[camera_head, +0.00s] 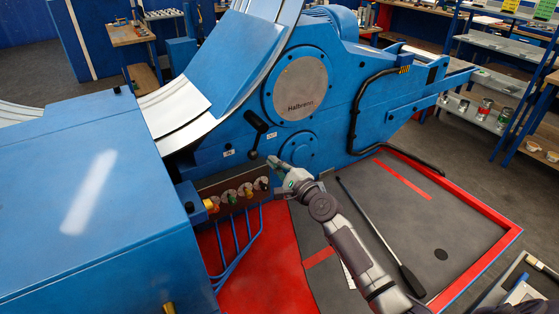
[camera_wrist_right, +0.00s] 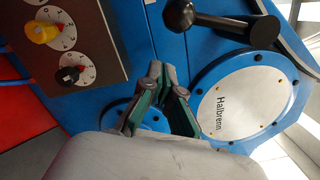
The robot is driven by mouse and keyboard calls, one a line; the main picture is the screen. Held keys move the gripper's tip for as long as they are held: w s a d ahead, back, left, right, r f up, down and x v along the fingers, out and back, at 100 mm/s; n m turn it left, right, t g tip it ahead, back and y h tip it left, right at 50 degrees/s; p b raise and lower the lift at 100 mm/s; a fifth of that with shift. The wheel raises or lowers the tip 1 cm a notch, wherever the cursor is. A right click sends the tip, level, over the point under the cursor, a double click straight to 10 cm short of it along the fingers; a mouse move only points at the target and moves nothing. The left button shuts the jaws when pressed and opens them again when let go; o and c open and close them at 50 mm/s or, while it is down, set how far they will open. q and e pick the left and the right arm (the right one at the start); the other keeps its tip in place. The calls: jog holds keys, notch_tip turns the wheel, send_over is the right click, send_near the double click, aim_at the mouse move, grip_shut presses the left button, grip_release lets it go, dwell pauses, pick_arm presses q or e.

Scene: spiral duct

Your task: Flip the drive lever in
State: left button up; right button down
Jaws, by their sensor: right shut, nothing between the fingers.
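The drive lever (camera_head: 254,136) is a black arm with a ball knob on the blue machine's side, below and left of the round Halbrenn plate (camera_head: 300,88). Its knob hangs downward in the head view. Small white labels sit on either side of it, too small to read. In the right wrist view the lever (camera_wrist_right: 215,22) lies at the top, with its knob toward the left. My right gripper (camera_head: 271,161) is shut and empty, just right of and slightly below the knob, seemingly apart from it. It also shows in the right wrist view (camera_wrist_right: 164,76). My left gripper is out of view.
A dark panel (camera_wrist_right: 60,50) with several coloured dial knobs sits left of my right gripper. Blue pipes (camera_head: 238,235) run below it. A long black-handled bar (camera_head: 375,230) lies on the grey, red-edged floor plate (camera_head: 455,220). A blue cabinet (camera_head: 90,190) fills the left.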

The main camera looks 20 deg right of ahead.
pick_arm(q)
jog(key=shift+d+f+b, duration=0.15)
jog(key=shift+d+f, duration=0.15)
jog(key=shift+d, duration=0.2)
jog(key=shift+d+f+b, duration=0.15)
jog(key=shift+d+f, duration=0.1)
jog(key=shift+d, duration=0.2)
pick_arm(e)
jog(key=d+v, duration=0.1)
jog(key=v, duration=0.9)
jog(key=shift+f, duration=0.2)
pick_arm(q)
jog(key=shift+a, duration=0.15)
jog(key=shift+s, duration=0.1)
